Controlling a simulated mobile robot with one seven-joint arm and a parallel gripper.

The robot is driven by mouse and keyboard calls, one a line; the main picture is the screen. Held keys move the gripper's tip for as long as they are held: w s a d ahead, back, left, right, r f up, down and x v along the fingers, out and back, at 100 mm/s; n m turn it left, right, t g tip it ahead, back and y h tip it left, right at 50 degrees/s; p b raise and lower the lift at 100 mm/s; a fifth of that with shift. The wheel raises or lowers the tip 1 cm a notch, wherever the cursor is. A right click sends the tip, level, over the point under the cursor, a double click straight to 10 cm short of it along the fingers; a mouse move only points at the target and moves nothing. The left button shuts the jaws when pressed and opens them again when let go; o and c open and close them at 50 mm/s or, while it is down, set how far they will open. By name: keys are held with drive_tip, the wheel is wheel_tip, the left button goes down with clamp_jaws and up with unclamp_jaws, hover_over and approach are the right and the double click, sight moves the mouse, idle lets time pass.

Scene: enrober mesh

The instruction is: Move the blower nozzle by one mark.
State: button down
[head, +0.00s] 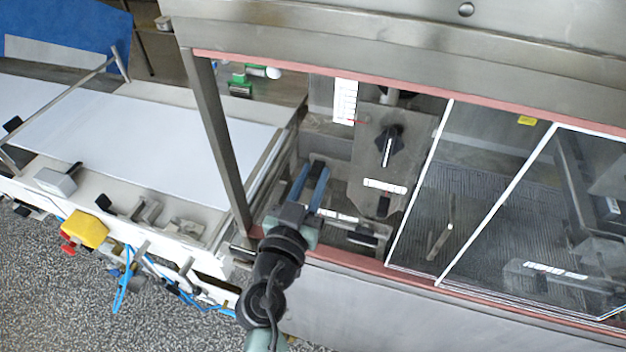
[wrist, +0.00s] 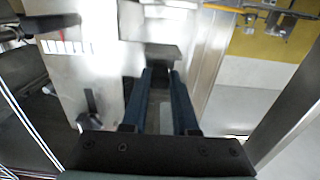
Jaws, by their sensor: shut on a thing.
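My gripper (head: 312,168) reaches over the pink-edged sill into the machine's open bay. Its two blue fingers are shut on a dark grey block, which shows at the fingertips in the wrist view (wrist: 158,54). I cannot tell whether this block belongs to the blower nozzle; the fingers partly hide it. To the right, a white scale (head: 345,98) with dark marks stands upright, with a small red pointer (head: 360,122) near its lower end.
Clear panels with white edges (head: 497,205) close off the right side of the bay. A grey post (head: 218,145) stands left of my arm. A white conveyor belt (head: 150,135) lies at the left. A black handle (head: 362,238) sits low near the sill.

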drive_tip(key=shift+s+f, duration=0.1)
drive_tip(key=shift+f, duration=0.45)
drive_tip(key=c, duration=1)
unclamp_jaws()
drive_tip(key=o, duration=0.3)
drive_tip(key=shift+r, duration=0.2)
drive_tip(key=shift+b+v, duration=2.6)
drive_tip(key=shift+v, duration=3.85)
drive_tip(key=shift+r, duration=0.15)
